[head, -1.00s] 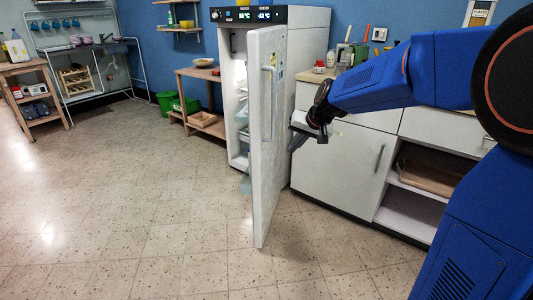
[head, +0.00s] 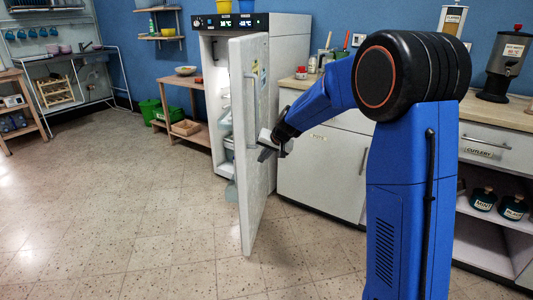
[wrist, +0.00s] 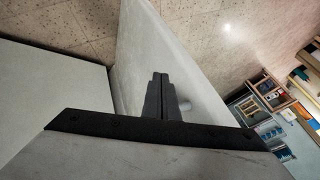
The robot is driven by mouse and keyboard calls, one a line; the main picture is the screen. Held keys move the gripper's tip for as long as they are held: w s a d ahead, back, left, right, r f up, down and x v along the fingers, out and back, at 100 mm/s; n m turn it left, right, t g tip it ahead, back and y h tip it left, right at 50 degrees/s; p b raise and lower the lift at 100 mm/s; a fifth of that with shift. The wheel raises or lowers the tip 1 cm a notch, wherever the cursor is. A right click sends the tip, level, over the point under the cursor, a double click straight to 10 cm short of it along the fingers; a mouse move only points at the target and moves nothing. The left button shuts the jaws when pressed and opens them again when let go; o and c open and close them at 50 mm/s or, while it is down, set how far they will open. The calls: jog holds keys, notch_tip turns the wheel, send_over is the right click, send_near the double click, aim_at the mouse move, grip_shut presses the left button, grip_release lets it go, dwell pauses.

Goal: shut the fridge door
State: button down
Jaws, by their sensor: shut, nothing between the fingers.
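The white fridge (head: 288,85) stands against the blue wall with a lit display on top. Its door (head: 247,190) is swung wide open toward the front, showing part of the shelves inside. The door's vertical handle (head: 252,110) is on the face turned to the right, toward my arm. My gripper (head: 266,148) is close to that face, beside the lower part of the handle. In the wrist view my gripper's fingers (wrist: 160,95) are closed together in front of the door's pale surface (wrist: 150,50). Whether they touch the door I cannot tell.
A counter with white cabinets (head: 310,170) stands right of the fridge, behind my arm. The tiled floor (head: 130,220) in front and left is clear.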

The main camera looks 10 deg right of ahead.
aim_at(247, 164)
jog(key=shift+w+a+f, duration=0.3)
jog(key=shift+w+a, duration=0.15)
jog(key=shift+a, duration=0.3)
jog(key=shift+w+a+f, duration=0.35)
jog(key=shift+w+a, duration=0.15)
jog(key=shift+a, duration=0.2)
jog(key=shift+w+a+f, duration=0.3)
jog(key=shift+w+a, duration=0.15)
jog(key=shift+a, duration=0.3)
jog(key=shift+a, duration=0.1)
